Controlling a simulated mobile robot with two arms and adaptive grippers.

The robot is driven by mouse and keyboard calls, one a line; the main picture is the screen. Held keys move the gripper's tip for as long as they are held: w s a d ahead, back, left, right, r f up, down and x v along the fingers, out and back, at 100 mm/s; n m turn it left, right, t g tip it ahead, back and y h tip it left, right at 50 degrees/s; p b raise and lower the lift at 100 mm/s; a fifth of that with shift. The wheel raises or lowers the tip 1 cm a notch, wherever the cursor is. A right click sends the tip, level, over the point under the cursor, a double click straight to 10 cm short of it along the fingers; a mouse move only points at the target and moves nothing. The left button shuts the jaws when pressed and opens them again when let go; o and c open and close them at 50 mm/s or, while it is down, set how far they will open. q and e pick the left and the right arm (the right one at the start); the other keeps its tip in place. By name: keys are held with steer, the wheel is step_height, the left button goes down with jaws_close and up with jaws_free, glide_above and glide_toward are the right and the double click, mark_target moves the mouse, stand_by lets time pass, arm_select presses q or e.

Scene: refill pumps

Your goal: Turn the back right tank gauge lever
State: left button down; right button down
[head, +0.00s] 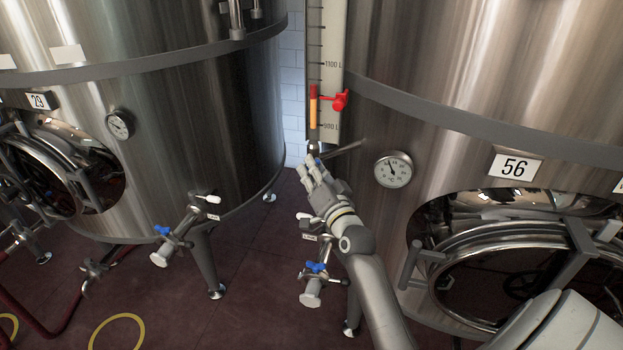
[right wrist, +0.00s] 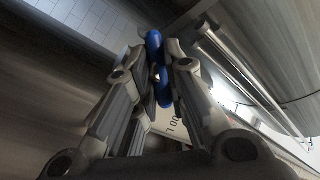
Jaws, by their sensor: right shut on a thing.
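The tank gauge (head: 334,70) is a white scale strip with a clear tube, standing at the left edge of the right tank (head: 440,60) marked 56. An orange column shows low in the tube, beside a red marker (head: 340,100). My right gripper (head: 312,168) is at the foot of the gauge, shut on the blue lever (head: 318,161). In the right wrist view the blue lever (right wrist: 154,42) stands between the fingertips (right wrist: 160,65), and part of it is hidden by them. My left gripper is not in view.
A round dial (head: 393,169) and a hatch (head: 500,265) are on the right tank. A valve with a blue handle (head: 316,267) sits below my right arm. The left tank (head: 150,120) has another valve (head: 175,240). Open red floor (head: 245,270) lies between.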

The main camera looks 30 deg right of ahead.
steer(key=shift+w+a+f+m+t+h+b, duration=0.15)
steer(key=shift+m+t+h+b, duration=0.3)
steer(key=shift+m+h+b, duration=1)
steer(key=shift+s+d+f+m+t+h+b, duration=0.1)
steer(key=shift+m+t+h+b, duration=0.5)
steer(key=shift+m+b, duration=1.65)
steer(key=shift+w+a+f+m+t+h+b, duration=0.15)
steer(key=shift+m+t+h+b, duration=0.2)
steer(key=shift+m+h+b, duration=1.45)
steer(key=shift+s+d+n+y+b, duration=0.1)
steer(key=shift+n+y+b, duration=0.2)
steer(key=shift+y+b, duration=0.3)
steer(key=c, duration=1.5)
jaws_free()
steer(key=shift+o, duration=0.2)
